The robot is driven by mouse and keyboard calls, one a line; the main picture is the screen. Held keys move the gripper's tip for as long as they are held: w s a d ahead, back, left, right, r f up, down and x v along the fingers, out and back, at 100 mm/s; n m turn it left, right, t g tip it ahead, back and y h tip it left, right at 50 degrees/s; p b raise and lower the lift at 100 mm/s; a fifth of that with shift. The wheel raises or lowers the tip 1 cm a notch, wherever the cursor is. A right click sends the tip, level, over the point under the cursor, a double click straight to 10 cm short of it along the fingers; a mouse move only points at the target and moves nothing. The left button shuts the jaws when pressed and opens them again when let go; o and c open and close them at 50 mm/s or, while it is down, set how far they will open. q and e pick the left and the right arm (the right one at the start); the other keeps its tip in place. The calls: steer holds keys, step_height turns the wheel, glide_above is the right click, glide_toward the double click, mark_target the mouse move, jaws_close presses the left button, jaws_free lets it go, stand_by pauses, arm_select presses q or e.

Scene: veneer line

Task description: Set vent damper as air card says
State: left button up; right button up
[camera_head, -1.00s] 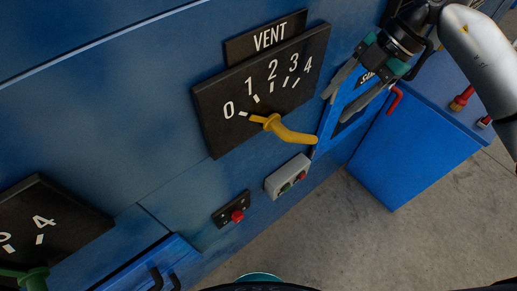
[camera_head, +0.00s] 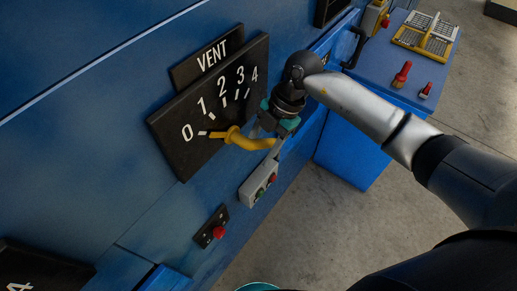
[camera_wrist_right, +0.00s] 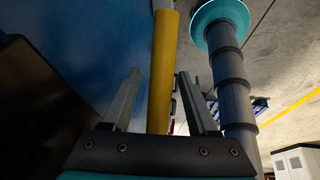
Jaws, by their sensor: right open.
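The vent damper is a yellow lever (camera_head: 252,142) on a black dial plate (camera_head: 180,155) marked 0 to 4, under a VENT sign (camera_head: 207,60). Its short pointer end points at the 0 mark; its long handle reaches right. My right gripper (camera_head: 268,142) is open at the handle's outer end. In the right wrist view, the yellow handle (camera_wrist_right: 160,60) runs between the two spread fingers. I cannot tell whether either finger touches it. My left gripper is not in view. I see no readable air card.
A blue cabinet (camera_head: 350,150) at right carries red-topped items and a yellow-framed tray (camera_head: 427,36). Another dial (camera_head: 40,268) shows at lower left.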

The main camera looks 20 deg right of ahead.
steer(key=shift+s+a+f, duration=0.1)
steer(key=shift+a+f, duration=0.2)
steer(key=shift+f, duration=0.3)
jaws_close()
stand_by(1.1)
